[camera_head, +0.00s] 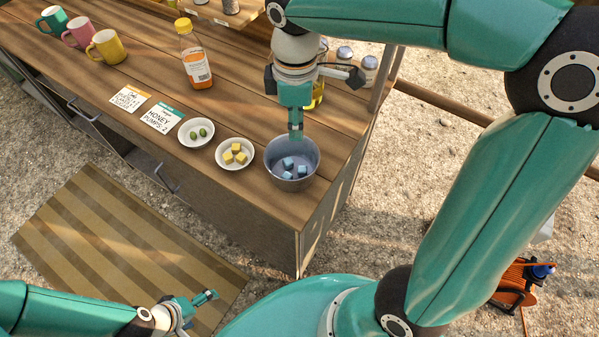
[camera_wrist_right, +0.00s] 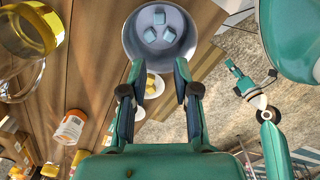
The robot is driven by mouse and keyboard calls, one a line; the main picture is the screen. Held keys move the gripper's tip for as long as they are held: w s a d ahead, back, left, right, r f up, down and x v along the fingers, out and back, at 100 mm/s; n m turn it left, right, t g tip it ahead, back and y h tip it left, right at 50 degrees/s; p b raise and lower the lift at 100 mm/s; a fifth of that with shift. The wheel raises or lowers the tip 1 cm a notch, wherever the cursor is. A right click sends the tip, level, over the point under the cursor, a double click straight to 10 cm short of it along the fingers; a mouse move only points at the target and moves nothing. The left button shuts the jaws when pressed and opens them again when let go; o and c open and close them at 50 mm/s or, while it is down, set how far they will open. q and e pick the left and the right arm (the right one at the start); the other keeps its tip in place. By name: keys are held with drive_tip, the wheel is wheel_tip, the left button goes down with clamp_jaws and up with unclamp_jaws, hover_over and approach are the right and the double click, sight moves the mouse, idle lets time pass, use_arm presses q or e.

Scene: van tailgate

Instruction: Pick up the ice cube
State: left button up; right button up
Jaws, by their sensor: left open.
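Three pale blue ice cubes (camera_head: 288,163) lie in a grey metal bowl (camera_head: 312,154) near the tailgate table's front right corner. In the right wrist view the ice cubes (camera_wrist_right: 159,18) lie inside the bowl (camera_wrist_right: 187,43), ahead of the fingertips. My right gripper (camera_head: 296,134) points down above the bowl's back rim. In its wrist view the right gripper (camera_wrist_right: 160,70) has its fingers apart with nothing between them. My left gripper (camera_head: 208,297) is low at the bottom left, over the striped mat, away from the bowl, open and empty.
Jars stand behind my right gripper.

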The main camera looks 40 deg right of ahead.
sight(303, 169)
drive_tip(key=f, duration=1)
drive_tip(key=s+d+f, duration=0.1)
drive_tip(key=f, duration=0.5)
drive_tip(key=shift+c, duration=0.3)
drive_tip(key=c, duration=0.3)
